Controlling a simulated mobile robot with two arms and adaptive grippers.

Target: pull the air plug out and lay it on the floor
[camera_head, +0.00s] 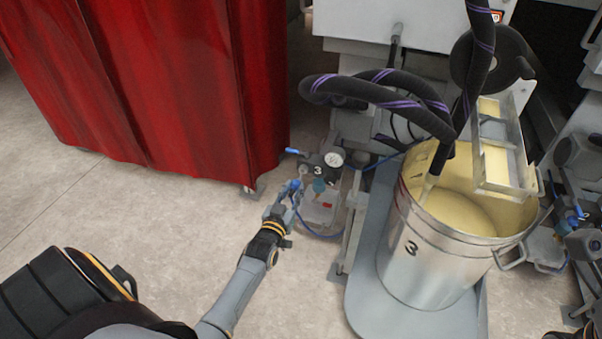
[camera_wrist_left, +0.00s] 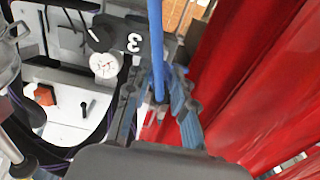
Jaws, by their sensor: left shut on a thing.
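The air plug is mostly hidden between the fingers of my left gripper (camera_head: 292,189). In the left wrist view the blue-padded fingers (camera_wrist_left: 160,95) are shut on it, and a blue air hose (camera_wrist_left: 155,35) runs up from between them. The gripper is just in front of the air regulator (camera_head: 318,167), marked 3, with a round white gauge (camera_head: 333,159); the gauge also shows in the wrist view (camera_wrist_left: 103,64). I cannot tell whether the plug is still seated in its fitting. My right gripper is not in view.
A red curtain (camera_head: 160,90) hangs at the left, close to the gripper. A metal bucket (camera_head: 405,250) of pale yellow liquid, marked 3, stands at the right on a grey platform (camera_head: 365,290). Thick black hoses arch above. Pale floor (camera_head: 170,220) is clear left of my arm.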

